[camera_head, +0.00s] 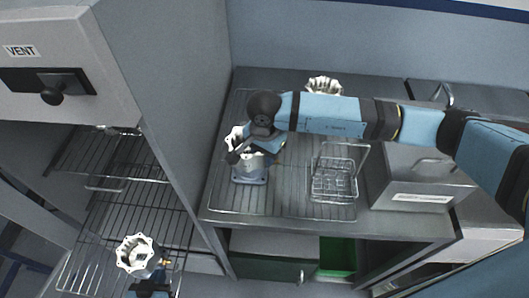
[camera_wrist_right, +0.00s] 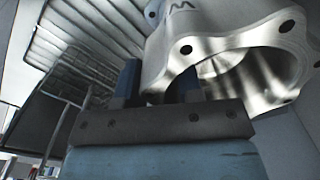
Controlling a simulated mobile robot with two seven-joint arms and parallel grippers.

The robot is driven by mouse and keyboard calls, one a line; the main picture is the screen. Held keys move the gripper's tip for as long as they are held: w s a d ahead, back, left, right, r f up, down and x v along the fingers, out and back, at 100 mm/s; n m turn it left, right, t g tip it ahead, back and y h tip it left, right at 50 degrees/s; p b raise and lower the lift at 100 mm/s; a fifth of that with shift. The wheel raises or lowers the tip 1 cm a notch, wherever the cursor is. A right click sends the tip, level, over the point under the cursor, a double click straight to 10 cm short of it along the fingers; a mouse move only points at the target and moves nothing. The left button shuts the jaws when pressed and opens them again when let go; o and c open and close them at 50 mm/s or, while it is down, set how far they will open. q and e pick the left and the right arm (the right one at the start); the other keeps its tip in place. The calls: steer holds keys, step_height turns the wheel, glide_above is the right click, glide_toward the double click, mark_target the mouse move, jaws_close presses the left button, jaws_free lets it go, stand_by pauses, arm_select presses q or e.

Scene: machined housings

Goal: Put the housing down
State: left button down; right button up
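A pale metal housing with a scalloped rim (camera_head: 250,170) stands upright on the wire rack on the steel bench, its foot apparently touching the rack. My right gripper (camera_head: 237,152) is at its rim. In the right wrist view, the two fingers (camera_wrist_right: 160,88) stand on either side of the wall of the housing (camera_wrist_right: 225,50), one outside and one at the bore, and appear closed on it. A second housing (camera_head: 136,254) is at the lower left, over the oven rack. My left gripper (camera_head: 150,284) is just below it, mostly cut off, and its fingers are not clear.
Another housing (camera_head: 323,86) stands at the bench's back, partly behind my right arm. A small wire basket (camera_head: 334,182) is right of the held housing. A grey box (camera_head: 425,190) is further right. The oven wall (camera_head: 180,90) rises close on the left.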

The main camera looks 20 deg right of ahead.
steer(key=shift+o, duration=0.7)
steer(key=shift+r+p, duration=0.3)
steer(key=shift+p, duration=0.05)
step_height(320, 180, up, 10)
steer(key=shift+r+b, duration=0.25)
steer(key=shift+b, duration=0.95)
steer(key=shift+r, duration=0.6)
